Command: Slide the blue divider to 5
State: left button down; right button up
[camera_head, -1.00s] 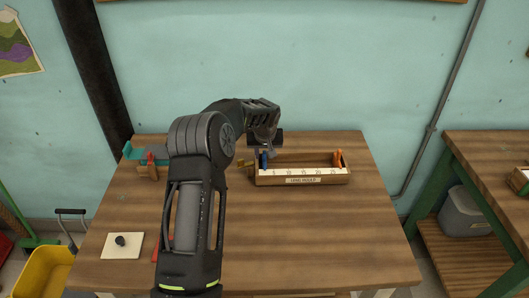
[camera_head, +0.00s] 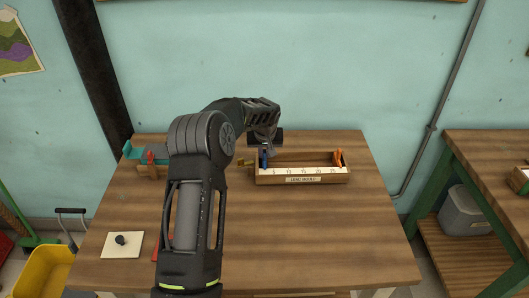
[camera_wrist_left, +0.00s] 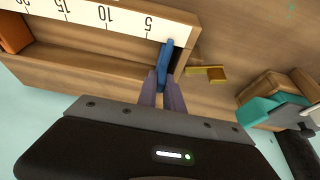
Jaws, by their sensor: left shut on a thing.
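The wooden ruler box (camera_head: 318,179) stands at the back middle of the table, with a white number scale (camera_head: 300,171) along its front edge. The blue divider (camera_head: 264,160) is upright near the box's left end. In the left wrist view the blue divider (camera_wrist_left: 166,58) lies between the 5 mark and the zero end of the scale, closer to the end. My left gripper (camera_wrist_left: 163,90) is shut on its upper part. An orange divider (camera_head: 339,158) stands at the box's right end, and it shows at the left wrist view's edge (camera_wrist_left: 14,33). My right gripper is not in view.
A brass latch-like piece (camera_wrist_left: 208,73) juts from the box's end. A teal and wooden fixture (camera_head: 148,160) stands at the table's back left. A white plate with a black knob (camera_head: 121,243) lies front left. The table's front right is clear.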

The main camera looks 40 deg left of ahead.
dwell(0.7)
pick_arm(q)
jog(key=shift+w+d+b, duration=1)
jog(key=shift+d, duration=0.25)
jog(key=c, duration=1.5)
grip_release()
jog(key=shift+s, duration=0.1)
jog(key=shift+r, duration=0.1)
jog(key=b+v, duration=0.1)
jog(key=v, duration=0.6)
jog(key=shift+s+d+r+b, duration=0.1)
jog(key=shift+s+r+b, duration=0.05)
jog(key=shift+r+b, duration=0.15)
jog(key=shift+f, duration=0.15)
